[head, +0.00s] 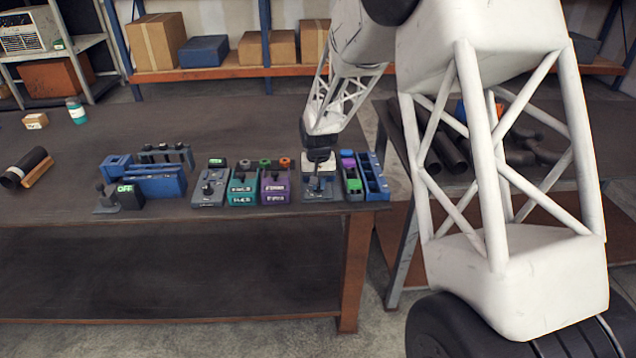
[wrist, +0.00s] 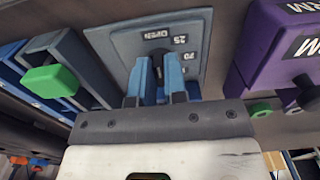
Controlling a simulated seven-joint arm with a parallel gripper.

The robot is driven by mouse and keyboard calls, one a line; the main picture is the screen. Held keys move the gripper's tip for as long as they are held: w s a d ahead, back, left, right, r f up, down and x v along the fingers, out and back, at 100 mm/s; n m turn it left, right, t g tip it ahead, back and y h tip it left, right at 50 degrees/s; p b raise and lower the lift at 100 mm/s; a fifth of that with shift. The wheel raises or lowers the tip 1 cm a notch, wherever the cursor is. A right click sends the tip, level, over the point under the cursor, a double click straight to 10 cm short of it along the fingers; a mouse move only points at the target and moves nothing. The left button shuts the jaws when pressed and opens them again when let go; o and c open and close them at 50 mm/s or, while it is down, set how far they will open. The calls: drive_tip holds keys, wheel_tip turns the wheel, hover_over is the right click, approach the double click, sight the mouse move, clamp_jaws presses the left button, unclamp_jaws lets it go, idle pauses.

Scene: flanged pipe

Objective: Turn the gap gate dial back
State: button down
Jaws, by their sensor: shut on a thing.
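The knob is mostly hidden by the fingers. In the head view my gripper (head: 319,172) reaches down onto the unit from above.
A purple unit (head: 275,190) and a teal unit (head: 242,192) stand close on the left. A unit with a green block (head: 354,186) and a blue tray (head: 376,190) are close on the right. A blue fixture (head: 160,184) with an OFF sign is farther left. The table behind is mostly clear.

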idle(0.3)
drive_tip(key=c, duration=1.2)
unclamp_jaws()
drive_tip(key=shift+o, duration=0.2)
drive_tip(key=shift+r, duration=3.95)
